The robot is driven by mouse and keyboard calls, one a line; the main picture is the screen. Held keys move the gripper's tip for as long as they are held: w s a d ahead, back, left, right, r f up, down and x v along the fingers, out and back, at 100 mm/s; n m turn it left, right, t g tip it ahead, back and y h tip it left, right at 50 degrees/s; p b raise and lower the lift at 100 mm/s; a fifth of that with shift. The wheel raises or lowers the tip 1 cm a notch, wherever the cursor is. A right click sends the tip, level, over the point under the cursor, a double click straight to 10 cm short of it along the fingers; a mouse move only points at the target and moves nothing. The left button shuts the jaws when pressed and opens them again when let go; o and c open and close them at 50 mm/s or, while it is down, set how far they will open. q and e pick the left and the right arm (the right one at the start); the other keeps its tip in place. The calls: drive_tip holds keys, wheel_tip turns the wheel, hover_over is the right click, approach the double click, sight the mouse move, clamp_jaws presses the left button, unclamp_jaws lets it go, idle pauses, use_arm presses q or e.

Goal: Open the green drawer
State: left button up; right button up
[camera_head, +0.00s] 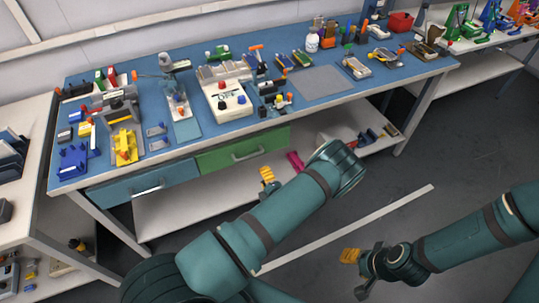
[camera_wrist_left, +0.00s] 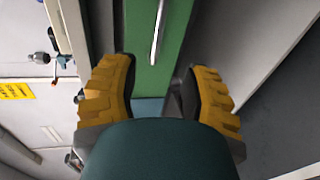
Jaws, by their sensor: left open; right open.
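The green drawer (camera_head: 220,159) sits under the blue bench top, right of a blue drawer, and its front looks flush with it. Its metal bar handle (camera_head: 246,156) is on the front. In the left wrist view the green front (camera_wrist_left: 180,35) and the handle (camera_wrist_left: 157,30) lie ahead of the fingers. My left gripper (camera_head: 267,175) is just below the drawer in the head view, partly hidden by my arm. Its yellow-padded fingers (camera_wrist_left: 160,72) are spread, with nothing between them, apart from the handle. My right gripper (camera_head: 352,265) is open and empty over the floor.
The blue drawer (camera_head: 142,186) is left of the green one. The bench top (camera_head: 215,132) holds several tools and devices. A white lower shelf (camera_head: 210,203) below carries a few items at its right.

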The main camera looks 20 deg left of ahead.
sight(253, 155)
use_arm(q)
drive_tip(key=x, duration=0.4)
drive_tip(key=b+x, duration=0.1)
drive_tip(key=x, duration=0.4)
drive_tip(key=b+x, duration=0.1)
drive_tip(key=x, duration=0.4)
drive_tip(key=shift+w+d, duration=0.3)
drive_tip(key=shift+c, duration=0.4)
clamp_jaws()
